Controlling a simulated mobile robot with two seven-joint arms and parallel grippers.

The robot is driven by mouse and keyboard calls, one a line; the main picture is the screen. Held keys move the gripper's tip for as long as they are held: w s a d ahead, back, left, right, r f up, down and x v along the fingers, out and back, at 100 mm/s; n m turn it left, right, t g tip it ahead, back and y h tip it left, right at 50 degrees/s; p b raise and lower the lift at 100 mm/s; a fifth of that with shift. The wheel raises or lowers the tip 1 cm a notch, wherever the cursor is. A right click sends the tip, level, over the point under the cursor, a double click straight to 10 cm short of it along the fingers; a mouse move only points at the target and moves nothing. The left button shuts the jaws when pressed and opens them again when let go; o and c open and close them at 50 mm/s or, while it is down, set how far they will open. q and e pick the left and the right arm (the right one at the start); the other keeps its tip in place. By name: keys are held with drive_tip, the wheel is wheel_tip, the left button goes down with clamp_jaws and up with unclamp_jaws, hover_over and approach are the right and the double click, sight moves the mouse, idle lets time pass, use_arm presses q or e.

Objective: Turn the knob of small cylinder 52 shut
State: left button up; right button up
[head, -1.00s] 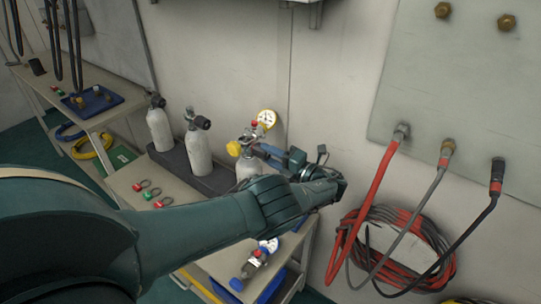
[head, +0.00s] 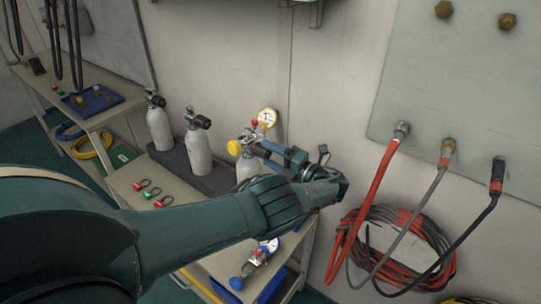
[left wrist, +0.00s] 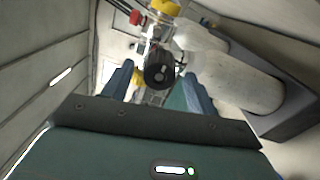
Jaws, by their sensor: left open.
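Three small grey cylinders stand in a row by the wall in the head view: a left one (head: 159,129), a middle one (head: 198,152) and a right one (head: 246,168). I cannot read a number 52 on any. The right one carries a yellow knob (head: 234,148) and a gauge (head: 267,118); my arm hides its lower part. My left gripper (head: 273,155) is open at this cylinder's valve. In the left wrist view a round black knob (left wrist: 159,73) shows between its two spread fingers; contact cannot be told. My right gripper is not in view.
A dark rack (head: 214,183) holds the cylinders on a bench (head: 130,181). Red and green tagged rings (head: 163,201) lie in front. Another gauge fitting (head: 257,258) lies below my arm. Hoses (head: 372,200) hang from the wall panel at right.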

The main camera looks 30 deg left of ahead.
use_arm(q)
drive_tip(key=s+d+b, duration=0.1)
drive_tip(key=d+b, duration=0.3)
drive_tip(key=d, duration=0.8)
drive_tip(key=shift+d+f+b, duration=0.2)
drive_tip(key=shift+d+b, duration=0.15)
drive_tip(key=shift+b, duration=0.05)
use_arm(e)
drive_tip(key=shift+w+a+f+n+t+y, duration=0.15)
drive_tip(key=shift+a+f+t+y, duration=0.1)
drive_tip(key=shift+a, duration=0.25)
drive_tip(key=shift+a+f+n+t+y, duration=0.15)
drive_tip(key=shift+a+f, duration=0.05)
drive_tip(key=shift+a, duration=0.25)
use_arm(q)
drive_tip(key=shift+f, duration=0.1)
